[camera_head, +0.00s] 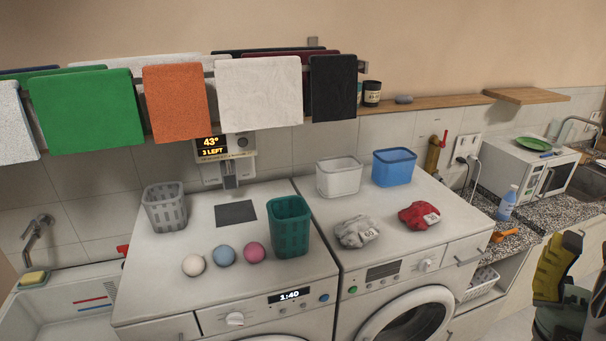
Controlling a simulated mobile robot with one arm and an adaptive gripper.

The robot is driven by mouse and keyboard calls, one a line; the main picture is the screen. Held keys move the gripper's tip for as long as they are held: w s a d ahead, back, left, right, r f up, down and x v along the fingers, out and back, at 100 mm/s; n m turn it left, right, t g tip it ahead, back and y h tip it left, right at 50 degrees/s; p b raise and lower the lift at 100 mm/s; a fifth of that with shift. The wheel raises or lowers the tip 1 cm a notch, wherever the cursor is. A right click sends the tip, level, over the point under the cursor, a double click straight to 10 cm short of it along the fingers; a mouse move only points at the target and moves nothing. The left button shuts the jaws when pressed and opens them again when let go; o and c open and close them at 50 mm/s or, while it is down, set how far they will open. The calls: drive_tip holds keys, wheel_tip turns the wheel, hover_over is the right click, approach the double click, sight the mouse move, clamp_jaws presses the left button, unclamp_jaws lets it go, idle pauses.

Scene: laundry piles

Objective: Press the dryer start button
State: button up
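Two white front-loading machines stand side by side. The left machine (170,265) has a knob (235,319), a lit display (289,296) reading 1:40 and a round blue button (324,297). The right machine (440,240) has a round green button (352,290) at the left of its panel, a dark display (382,271), a knob (428,265) and a round door (408,318). I cannot tell from labels which is the dryer. Neither button is covered. My gripper's fingers are not in view.
On the left top are a grey basket (165,207), a green basket (289,227) and three balls (225,256). Towels hang above.

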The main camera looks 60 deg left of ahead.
sight(324, 298)
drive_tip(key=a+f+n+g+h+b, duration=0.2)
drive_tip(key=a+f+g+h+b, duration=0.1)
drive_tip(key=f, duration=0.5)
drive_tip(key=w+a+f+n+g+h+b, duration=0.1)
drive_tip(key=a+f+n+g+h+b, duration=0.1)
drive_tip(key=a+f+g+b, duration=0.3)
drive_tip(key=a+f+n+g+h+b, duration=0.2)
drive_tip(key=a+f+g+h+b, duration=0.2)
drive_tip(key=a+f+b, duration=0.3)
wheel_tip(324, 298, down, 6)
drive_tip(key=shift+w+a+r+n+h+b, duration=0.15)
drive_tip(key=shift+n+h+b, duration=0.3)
drive_tip(key=shift+b, duration=2.2)
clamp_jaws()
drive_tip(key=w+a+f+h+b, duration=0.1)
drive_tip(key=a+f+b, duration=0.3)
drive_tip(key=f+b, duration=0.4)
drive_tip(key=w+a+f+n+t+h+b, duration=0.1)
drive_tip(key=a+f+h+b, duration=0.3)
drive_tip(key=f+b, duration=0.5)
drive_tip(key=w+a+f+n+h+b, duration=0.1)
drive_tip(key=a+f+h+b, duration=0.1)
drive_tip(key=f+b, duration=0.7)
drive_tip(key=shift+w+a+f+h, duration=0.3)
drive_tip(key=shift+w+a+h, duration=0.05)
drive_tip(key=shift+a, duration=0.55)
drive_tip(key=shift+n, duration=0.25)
